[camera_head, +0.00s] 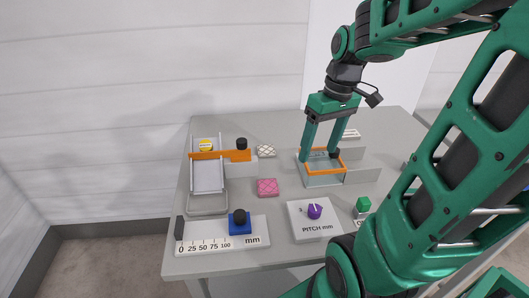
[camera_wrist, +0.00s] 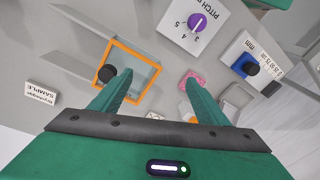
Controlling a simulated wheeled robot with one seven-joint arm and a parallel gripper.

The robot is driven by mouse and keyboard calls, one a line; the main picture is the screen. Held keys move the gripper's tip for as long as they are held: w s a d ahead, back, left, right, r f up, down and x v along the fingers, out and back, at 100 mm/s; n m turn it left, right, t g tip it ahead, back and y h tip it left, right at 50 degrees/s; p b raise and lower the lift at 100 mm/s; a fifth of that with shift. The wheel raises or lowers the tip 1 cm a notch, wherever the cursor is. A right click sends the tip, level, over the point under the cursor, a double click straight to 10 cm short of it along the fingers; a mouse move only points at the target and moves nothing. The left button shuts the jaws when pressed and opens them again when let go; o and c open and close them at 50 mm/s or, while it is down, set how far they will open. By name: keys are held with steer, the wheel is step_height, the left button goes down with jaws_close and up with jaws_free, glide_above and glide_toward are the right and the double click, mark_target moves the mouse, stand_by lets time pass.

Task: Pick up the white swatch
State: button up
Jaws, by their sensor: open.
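The white swatch (camera_head: 266,151) is a small pale piece with a diamond line pattern. It lies flat on the grey table in the head view, behind the pink swatch (camera_head: 267,187). My gripper (camera_head: 319,156) is open with its fingers pointing down, to the right of the white swatch, over the orange-edged frame (camera_head: 311,175). In the wrist view my gripper's fingers (camera_wrist: 159,78) are spread with nothing held between them. The pink swatch shows beside the right finger there (camera_wrist: 193,78).
A tray (camera_head: 207,178) with an orange bar (camera_head: 216,155) stands at the left. A ruler block with a blue slider (camera_head: 240,227) and a pitch dial with a purple knob (camera_head: 314,211) line the front. A sample card (camera_head: 350,134) stands at the back right.

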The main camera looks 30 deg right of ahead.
steer(key=w+d+n+y, duration=0.1)
steer(key=w+n, duration=0.5)
steer(key=w, duration=0.5)
steer(key=n+t+y, duration=0.1)
steer(key=n+y, duration=0.1)
steer(key=n, duration=0.5)
glide_toward(266, 148)
steer(key=x, duration=0.7)
steer(key=shift+a+f, duration=0.15)
steer(key=shift+f, duration=0.15)
steer(key=c, duration=1.1)
